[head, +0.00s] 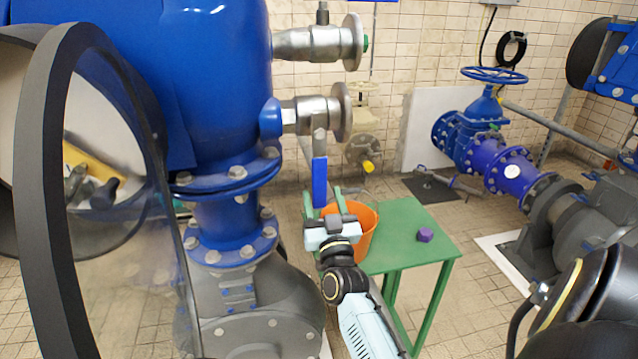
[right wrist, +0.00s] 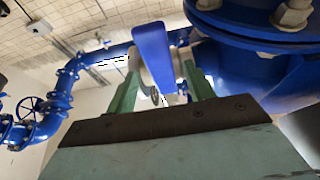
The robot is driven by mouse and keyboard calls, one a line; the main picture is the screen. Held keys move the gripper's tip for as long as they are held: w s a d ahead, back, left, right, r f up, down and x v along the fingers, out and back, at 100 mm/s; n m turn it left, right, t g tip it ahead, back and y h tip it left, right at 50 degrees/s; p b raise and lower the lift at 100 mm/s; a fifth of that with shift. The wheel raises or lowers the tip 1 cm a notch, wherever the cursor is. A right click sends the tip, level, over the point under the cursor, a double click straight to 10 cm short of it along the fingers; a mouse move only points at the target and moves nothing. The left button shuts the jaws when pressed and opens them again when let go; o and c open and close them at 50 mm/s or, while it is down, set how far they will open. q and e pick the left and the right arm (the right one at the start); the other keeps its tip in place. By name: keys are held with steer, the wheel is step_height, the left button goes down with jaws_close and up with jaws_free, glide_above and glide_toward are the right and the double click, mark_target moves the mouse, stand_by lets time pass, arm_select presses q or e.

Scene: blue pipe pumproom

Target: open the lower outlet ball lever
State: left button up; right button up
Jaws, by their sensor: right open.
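The lower outlet ball lever (head: 320,182) has a blue handle that hangs straight down from the lower metal outlet valve (head: 318,115) on the blue vessel. My right gripper (head: 325,200) is open just below the lever, with its green fingers pointing up. In the head view the handle's lower end lies between the two fingers. In the right wrist view the blue handle (right wrist: 153,55) shows between the fingertips of my right gripper (right wrist: 161,85), with gaps on both sides. Whether the fingers touch it cannot be told. My left gripper is not in view.
A green table (head: 415,250) stands below and behind my right gripper, with an orange bucket (head: 366,235) and a purple block (head: 425,235) on it. The blue vessel's flange (head: 225,180) is close on the left. A second metal outlet (head: 310,43) sits above.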

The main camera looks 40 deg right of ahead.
mark_target(320, 188)
steer(key=x, duration=0.2)
steer(key=shift+w+d+r, duration=0.15)
steer(key=shift+w+r, duration=0.05)
steer(key=shift+w, duration=0.1)
steer(key=shift+w+d+r, duration=0.15)
steer(key=shift+w+d, duration=0.1)
steer(key=shift+w, duration=0.2)
steer(key=shift+c, duration=0.6)
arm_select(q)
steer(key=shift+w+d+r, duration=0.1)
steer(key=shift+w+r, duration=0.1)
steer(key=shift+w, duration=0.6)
arm_select(e)
jaws_close()
